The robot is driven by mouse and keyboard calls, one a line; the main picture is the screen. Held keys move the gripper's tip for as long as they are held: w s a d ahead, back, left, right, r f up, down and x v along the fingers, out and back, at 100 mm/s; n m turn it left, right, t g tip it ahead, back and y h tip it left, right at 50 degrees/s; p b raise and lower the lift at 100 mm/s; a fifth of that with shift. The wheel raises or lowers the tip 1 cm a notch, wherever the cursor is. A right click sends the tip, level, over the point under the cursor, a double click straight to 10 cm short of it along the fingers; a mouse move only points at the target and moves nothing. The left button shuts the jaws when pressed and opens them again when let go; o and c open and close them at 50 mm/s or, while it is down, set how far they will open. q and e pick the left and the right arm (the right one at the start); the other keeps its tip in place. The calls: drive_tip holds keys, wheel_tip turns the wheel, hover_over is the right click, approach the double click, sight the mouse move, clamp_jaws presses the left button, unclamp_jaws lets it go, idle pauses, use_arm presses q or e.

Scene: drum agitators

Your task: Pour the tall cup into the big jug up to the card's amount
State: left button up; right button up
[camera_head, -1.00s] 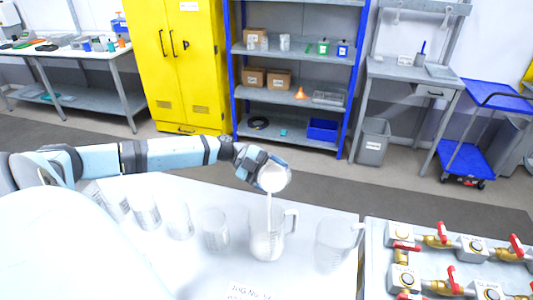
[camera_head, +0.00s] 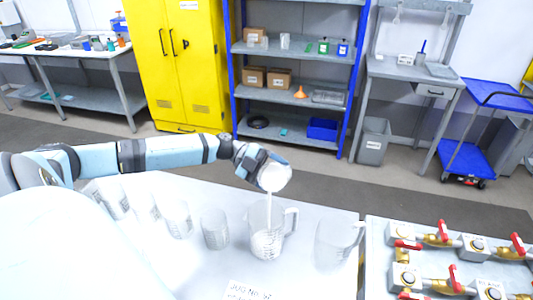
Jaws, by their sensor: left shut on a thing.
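My left gripper (camera_head: 254,163) is shut on the tall cup (camera_head: 274,177), a clear cup with white contents. The cup is tipped over above a clear jug with a handle (camera_head: 268,225). A thin white stream runs from the cup into this jug. White liquid shows in the jug's lower part, but I cannot read the level against its marks. A white card (camera_head: 248,291) lies in front of the jug; its text starts with "JUG" and the rest is too small to read. My right gripper is not in view.
A second clear handled jug (camera_head: 335,243) stands to the right. Clear cups (camera_head: 215,230) stand in a row to the left. A panel with brass, red-handled valves (camera_head: 440,262) adjoins the table on the right. The white tabletop (camera_head: 330,285) is bare near the front.

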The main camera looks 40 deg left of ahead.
use_arm(q)
drive_tip(key=shift+a, duration=0.1)
drive_tip(key=shift+r, duration=0.1)
idle(0.4)
drive_tip(key=shift+m, duration=0.3)
drive_tip(key=shift+r, duration=0.1)
idle(0.3)
drive_tip(key=shift+r+m+t+b, duration=0.2)
drive_tip(key=shift+m+t+b, duration=0.1)
drive_tip(key=shift+t+b, duration=0.1)
idle(0.4)
idle(0.6)
drive_tip(key=shift+s+f+m+y+b, duration=0.1)
drive_tip(key=shift+f+m+y+b, duration=0.15)
drive_tip(key=shift+m+b, duration=0.2)
